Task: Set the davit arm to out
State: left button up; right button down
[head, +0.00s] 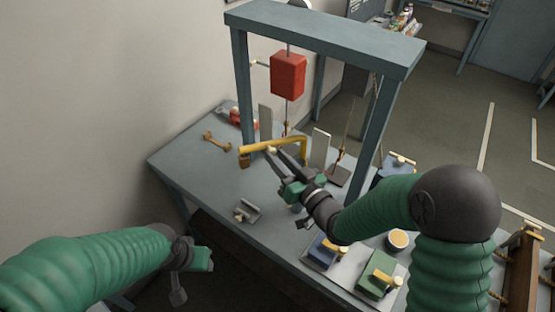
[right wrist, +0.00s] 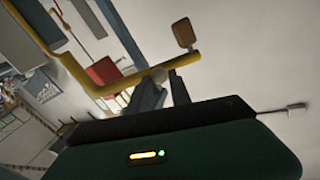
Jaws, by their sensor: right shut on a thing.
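The davit arm (head: 290,141) is a yellow bent bar above the bench, under the blue-grey frame. Its free end points left in the head view, with a small brown block (head: 244,161) hanging from it. My right gripper (head: 273,154) is shut on the davit arm at a pale knob part way along the bar. In the right wrist view the yellow bar (right wrist: 118,84) crosses just beyond my fingers (right wrist: 163,88), and the brown block (right wrist: 183,33) shows near its end. My left gripper (head: 192,262) is low at the left, away from the bench top; its jaws are unclear.
A red block (head: 287,75) hangs from the frame (head: 320,38). Upright grey plates, a yellow-brown bone-shaped piece (head: 216,142) and a small metal bracket (head: 246,211) stand or lie on the bench (head: 185,156). A tray with blue and green valve blocks (head: 376,281) is at the front right.

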jog(key=shift+w+d, duration=0.1)
jog(key=shift+d, duration=0.1)
dwell(0.4)
jog(key=c, duration=1.4)
grip_release()
jog(key=shift+f, duration=0.1)
jog(key=shift+c, duration=0.2)
jog(key=shift+o, duration=1.3)
jog(key=shift+w, duration=0.15)
pick_arm(q)
jog(key=shift+w+d, duration=0.3)
jog(key=shift+w, duration=0.05)
pick_arm(e)
jog(key=shift+w+d, duration=0.1)
jog(key=shift+d, duration=0.05)
pick_arm(q)
jog(key=w+p+v, duration=0.2)
jog(key=p+v, duration=0.8)
jog(key=shift+r+p, duration=0.3)
jog(key=shift+r, duration=0.15)
pick_arm(e)
jog(key=v, duration=1.7)
